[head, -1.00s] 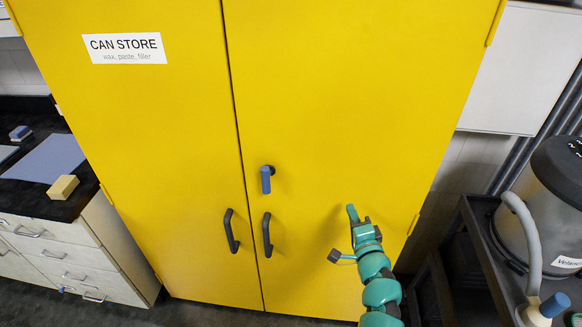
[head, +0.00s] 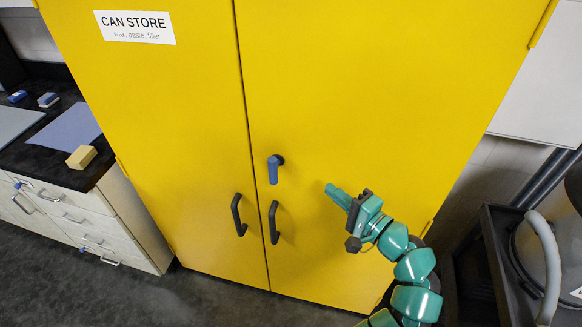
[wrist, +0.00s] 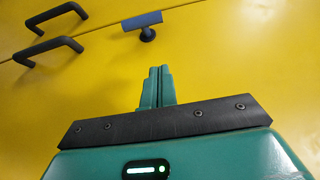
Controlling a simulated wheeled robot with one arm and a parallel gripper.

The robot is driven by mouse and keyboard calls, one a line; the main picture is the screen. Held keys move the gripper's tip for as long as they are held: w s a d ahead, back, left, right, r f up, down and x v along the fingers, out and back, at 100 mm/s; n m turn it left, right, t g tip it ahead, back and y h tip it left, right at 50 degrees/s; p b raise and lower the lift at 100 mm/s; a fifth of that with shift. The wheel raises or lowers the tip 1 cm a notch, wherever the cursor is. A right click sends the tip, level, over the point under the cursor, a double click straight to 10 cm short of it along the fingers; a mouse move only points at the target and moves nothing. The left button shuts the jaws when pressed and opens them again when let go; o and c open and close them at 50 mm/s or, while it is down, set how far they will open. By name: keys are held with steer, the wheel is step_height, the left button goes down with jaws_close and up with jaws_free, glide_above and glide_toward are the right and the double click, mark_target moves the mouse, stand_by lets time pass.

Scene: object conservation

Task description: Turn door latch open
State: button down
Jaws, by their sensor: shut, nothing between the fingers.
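The door latch is a blue lever (head: 272,170) on a dark round base, on the right door of the yellow cabinet (head: 370,90). The lever hangs straight down in the head view. It also shows in the wrist view (wrist: 142,20), lying across the top, beyond my fingertips. My gripper (head: 331,189) is to the right of the lever and a little lower, apart from it. In the wrist view its two teal fingers (wrist: 158,72) are together with nothing between them.
Two dark door handles, a left one (head: 238,215) and a right one (head: 273,222), sit below the latch. A counter with drawers (head: 85,225) stands at the left. A dark cart with a grey vacuum (head: 540,260) stands at the right.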

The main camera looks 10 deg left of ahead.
mark_target(275, 166)
steer(key=p+x, duration=0.2)
steer(key=x, duration=0.2)
steer(key=s+a+p+x, duration=0.1)
steer(key=p+x, duration=0.1)
steer(key=x, duration=0.2)
steer(key=s+p+x, duration=0.1)
steer(key=p+x, duration=0.1)
steer(key=x, duration=0.2)
steer(key=shift+a, duration=0.7)
steer(key=shift+w+r, duration=0.1)
steer(key=shift+w, duration=0.1)
